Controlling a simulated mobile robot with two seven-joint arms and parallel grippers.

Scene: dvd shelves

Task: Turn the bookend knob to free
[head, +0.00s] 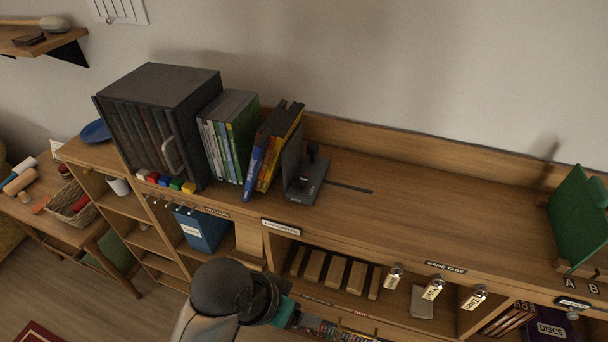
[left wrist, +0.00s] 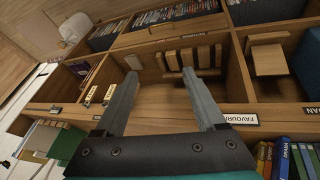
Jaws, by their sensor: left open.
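The dark grey bookend (head: 303,190) stands on the wooden shelf top, right of some leaning DVD cases (head: 269,150). Its black knob (head: 312,152) sticks up from the base; which setting it is turned to is too small to tell. My left gripper (left wrist: 160,75) is open and empty, its two grey fingers apart in the left wrist view, over the front of the shelf unit. In the head view my left arm comes in at the bottom, below and in front of the bookend, well apart from it. The bookend is not visible in the left wrist view.
A dark slot (head: 348,187) runs right of the bookend in the shelf top (head: 440,210), which is bare there. A black case (head: 160,120) and upright DVDs (head: 228,130) stand left. A green panel (head: 578,220) stands far right. Tags (head: 433,289) hang along the front edge.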

